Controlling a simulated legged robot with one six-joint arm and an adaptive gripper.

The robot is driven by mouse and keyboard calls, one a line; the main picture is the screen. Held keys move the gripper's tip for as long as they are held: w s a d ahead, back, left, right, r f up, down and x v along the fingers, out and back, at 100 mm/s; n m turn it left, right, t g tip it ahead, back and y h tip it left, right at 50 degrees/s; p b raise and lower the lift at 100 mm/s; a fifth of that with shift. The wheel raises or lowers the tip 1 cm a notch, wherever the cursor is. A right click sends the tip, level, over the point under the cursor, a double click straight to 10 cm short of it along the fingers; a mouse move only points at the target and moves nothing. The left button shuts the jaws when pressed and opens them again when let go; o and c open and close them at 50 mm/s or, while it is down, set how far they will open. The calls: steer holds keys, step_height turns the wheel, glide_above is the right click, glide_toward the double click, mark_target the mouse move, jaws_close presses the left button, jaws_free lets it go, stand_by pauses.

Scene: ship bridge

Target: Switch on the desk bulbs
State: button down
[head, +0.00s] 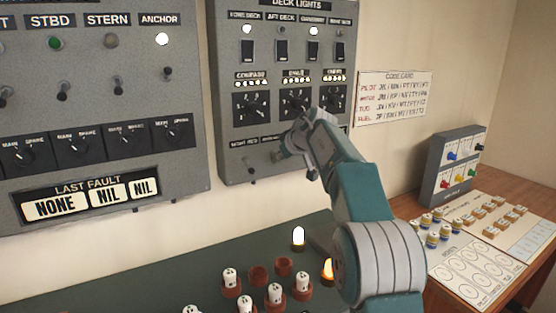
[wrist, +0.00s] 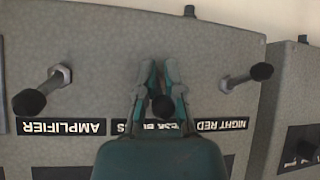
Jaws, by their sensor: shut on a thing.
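The desk bulbs toggle (wrist: 162,108) has a black tip and sits between my gripper's fingers in the wrist view. My gripper (wrist: 161,78) is shut on it, and its fingers partly cover the middle label. In the head view my gripper (head: 291,150) is at the lower part of the grey deck lights panel (head: 231,100), hiding the toggle. White marked bulbs (head: 231,278) stand in brown sockets on the green desk (head: 130,275). A white light (head: 299,237) and an orange light (head: 327,269) glow there.
The night red toggle (wrist: 262,72) and amplifier toggle (wrist: 28,102) flank my gripper. A panel with the last fault display (head: 97,200) is at left. A small grey box (head: 451,170) and several coloured pieces (head: 440,230) are on the wooden table at right.

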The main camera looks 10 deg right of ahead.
steer(key=shift+d+r, duration=0.1)
steer(key=shift+r, duration=0.55)
steer(key=c, duration=0.7)
jaws_free()
steer(key=shift+w, duration=0.1)
steer(key=shift+f, duration=0.15)
steer(key=shift+f, duration=0.1)
steer(key=v, duration=1.2)
